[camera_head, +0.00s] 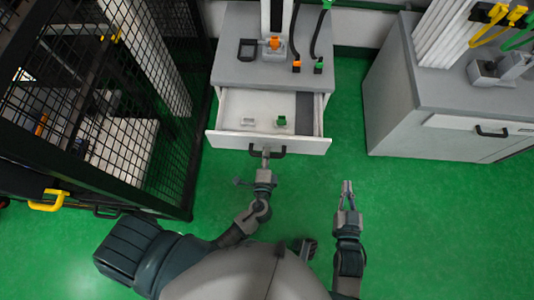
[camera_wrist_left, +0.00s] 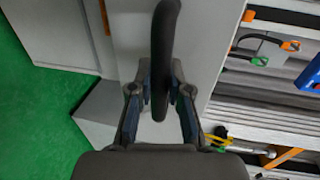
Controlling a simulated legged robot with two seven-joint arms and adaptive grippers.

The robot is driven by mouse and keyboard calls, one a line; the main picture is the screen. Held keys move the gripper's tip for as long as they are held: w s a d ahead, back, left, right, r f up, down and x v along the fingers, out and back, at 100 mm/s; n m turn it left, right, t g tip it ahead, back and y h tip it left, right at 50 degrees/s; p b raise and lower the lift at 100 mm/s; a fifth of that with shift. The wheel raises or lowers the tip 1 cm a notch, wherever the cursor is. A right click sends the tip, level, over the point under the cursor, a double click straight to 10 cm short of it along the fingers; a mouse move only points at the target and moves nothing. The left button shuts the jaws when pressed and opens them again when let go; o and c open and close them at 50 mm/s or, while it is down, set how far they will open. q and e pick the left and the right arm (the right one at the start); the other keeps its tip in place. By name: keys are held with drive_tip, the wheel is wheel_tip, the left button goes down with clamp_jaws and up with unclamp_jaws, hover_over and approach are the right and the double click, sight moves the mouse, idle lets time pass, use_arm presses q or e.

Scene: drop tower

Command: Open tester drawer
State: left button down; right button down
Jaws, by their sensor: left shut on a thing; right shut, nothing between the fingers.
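The tester drawer (camera_head: 235,137) is white and stands pulled out from the grey-topped cabinet (camera_head: 240,72) in the head view. Inside it lie a small white part (camera_head: 247,121) and a green part (camera_head: 281,122). My left gripper (camera_head: 265,160) is shut on the black drawer handle (camera_head: 280,151) at the drawer front. In the left wrist view, the dark handle (camera_wrist_left: 165,50) runs between the fingers of my left gripper (camera_wrist_left: 160,92). My right gripper (camera_head: 347,184) is shut and empty above the green floor, right of and apart from the drawer.
A black mesh cage (camera_head: 150,90) with a yellow handle (camera_head: 47,200) stands close on the left. Another grey cabinet (camera_head: 400,110) with a closed drawer stands at the right. Green floor (camera_head: 420,220) is clear in front of it and between the cabinets.

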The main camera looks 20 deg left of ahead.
use_arm(q)
drive_tip(key=c, duration=1.3)
unclamp_jaws()
drive_tip(key=shift+s+a+f, duration=0.1)
drive_tip(key=shift+a+f, duration=0.2)
drive_tip(key=shift+o, duration=1)
drive_tip(key=shift+r, duration=0.1)
use_arm(e)
drive_tip(key=shift+a+f, duration=0.1)
drive_tip(key=shift+a, duration=0.2)
use_arm(q)
drive_tip(key=v, duration=1.1)
drive_tip(key=shift+s, duration=0.35)
use_arm(e)
drive_tip(key=shift+d, duration=0.15)
